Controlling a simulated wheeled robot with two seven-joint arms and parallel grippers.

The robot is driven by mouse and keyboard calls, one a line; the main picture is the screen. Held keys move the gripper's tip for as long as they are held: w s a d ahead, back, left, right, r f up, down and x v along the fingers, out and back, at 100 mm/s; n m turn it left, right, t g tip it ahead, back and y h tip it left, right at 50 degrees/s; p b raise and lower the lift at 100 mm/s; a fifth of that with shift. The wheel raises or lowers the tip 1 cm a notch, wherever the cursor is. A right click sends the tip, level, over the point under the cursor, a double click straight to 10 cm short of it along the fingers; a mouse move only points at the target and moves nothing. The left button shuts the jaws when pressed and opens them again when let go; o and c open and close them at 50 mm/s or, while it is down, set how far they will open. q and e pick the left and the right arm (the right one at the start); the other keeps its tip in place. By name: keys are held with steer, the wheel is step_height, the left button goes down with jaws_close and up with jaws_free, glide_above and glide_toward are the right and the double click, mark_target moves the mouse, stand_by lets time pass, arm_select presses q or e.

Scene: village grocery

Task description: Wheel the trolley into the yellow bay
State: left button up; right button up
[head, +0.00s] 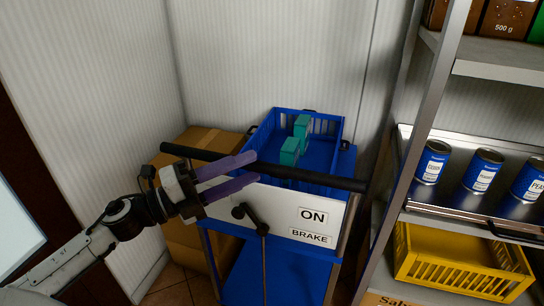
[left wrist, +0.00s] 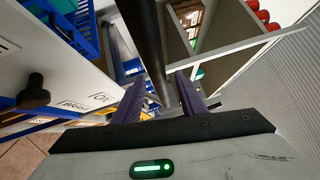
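The trolley is blue with a white front panel (head: 275,205) and a black push handle (head: 320,180) across its top. The panel reads "ON" above "BRAKE", and a black lever (head: 252,220) with a round knob is beside these labels. My left gripper (head: 257,167) has purple fingers, spread apart at the handle left of its middle. In the left wrist view the black bar (left wrist: 145,35) runs down toward the gap between the fingers (left wrist: 160,92); I cannot tell whether they touch it. My right gripper is not in view. No yellow floor bay shows.
A blue crate (head: 338,128) with teal boxes (head: 290,151) sits on the trolley. A cardboard box (head: 180,236) stands behind it on the left. Metal shelving at the right holds tins (head: 432,162) and a yellow crate (head: 455,263), close to the trolley. Walls stand behind.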

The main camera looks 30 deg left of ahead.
arm_select(q)
steer(key=x, duration=0.6)
steer(key=shift+p, duration=0.45)
steer(key=shift+w, duration=0.15)
jaws_close()
